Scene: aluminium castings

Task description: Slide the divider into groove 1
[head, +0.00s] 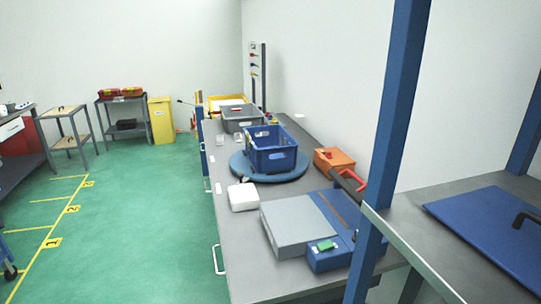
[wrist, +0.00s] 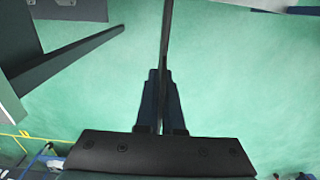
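My gripper (wrist: 162,82) shows in the wrist view, its two dark fingers close together on a thin dark panel. This panel, which looks like the divider (wrist: 166,30), is seen almost edge-on and runs from between the fingers to the top edge of the picture. Below it is open green floor. The gripper and divider do not show in the head view. There, a blue crate (head: 283,157) stands on a round blue turntable (head: 240,168) on the long grey bench. No groove or groove number can be made out.
The bench (head: 228,225) also carries a grey crate (head: 229,125), a white box (head: 243,197), an orange box (head: 333,160) and a blue-grey machine (head: 327,257). A blue post (head: 399,110) stands in front at right.

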